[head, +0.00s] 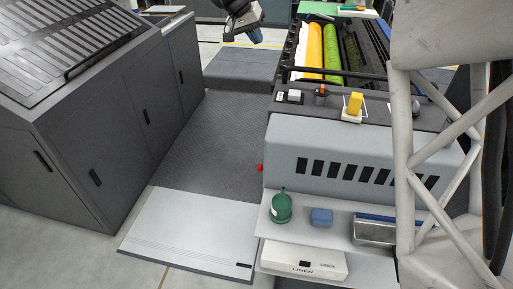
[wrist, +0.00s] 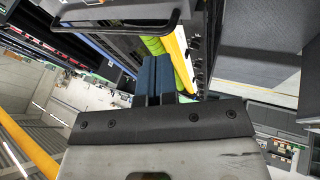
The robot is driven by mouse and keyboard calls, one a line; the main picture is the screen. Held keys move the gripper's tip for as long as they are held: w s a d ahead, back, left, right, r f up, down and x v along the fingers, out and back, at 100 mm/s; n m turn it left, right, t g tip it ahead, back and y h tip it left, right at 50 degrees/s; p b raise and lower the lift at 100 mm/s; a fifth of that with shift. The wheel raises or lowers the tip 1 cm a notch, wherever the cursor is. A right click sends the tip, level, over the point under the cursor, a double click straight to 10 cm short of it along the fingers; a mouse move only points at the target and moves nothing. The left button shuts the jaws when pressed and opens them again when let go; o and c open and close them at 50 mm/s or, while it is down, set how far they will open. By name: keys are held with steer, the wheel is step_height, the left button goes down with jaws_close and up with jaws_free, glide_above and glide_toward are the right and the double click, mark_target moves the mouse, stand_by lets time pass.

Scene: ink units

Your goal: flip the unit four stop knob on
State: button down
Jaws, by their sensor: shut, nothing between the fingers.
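My gripper (head: 255,37) is at the top of the head view, left of the press unit and apart from it. Its blue fingers show side by side and closed in the wrist view (wrist: 155,78), with nothing between them. The grey press unit (head: 350,150) has a small red knob-like part (head: 260,167) low on its left edge; I cannot tell whether it is the stop knob. No unit number is readable. Yellow (head: 315,50) and green (head: 333,55) rollers lie in the unit's open top.
A dark cabinet (head: 110,110) stands left; the walkway (head: 205,140) between is clear.

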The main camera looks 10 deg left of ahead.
steer(key=w+a+f+t, duration=0.1)
steer(key=w+a+f, duration=0.1)
steer(key=a, duration=0.4)
steer(key=w+a+f, duration=0.2)
steer(key=w+a, duration=0.1)
steer(key=a, duration=0.3)
step_height(320, 180, down, 54)
steer(key=shift+s+h, duration=0.25)
steer(key=shift+h, duration=0.15)
steer(key=shift+d+f, duration=0.1)
steer(key=shift+d, duration=0.1)
steer(key=w+d+f, duration=0.3)
steer(key=d+f, duration=0.4)
steer(key=d, duration=0.1)
steer(key=shift+w+d+f, duration=0.3)
steer(key=shift+w+f, duration=0.05)
steer(key=shift+w, duration=0.05)
steer(key=shift+d, duration=0.15)
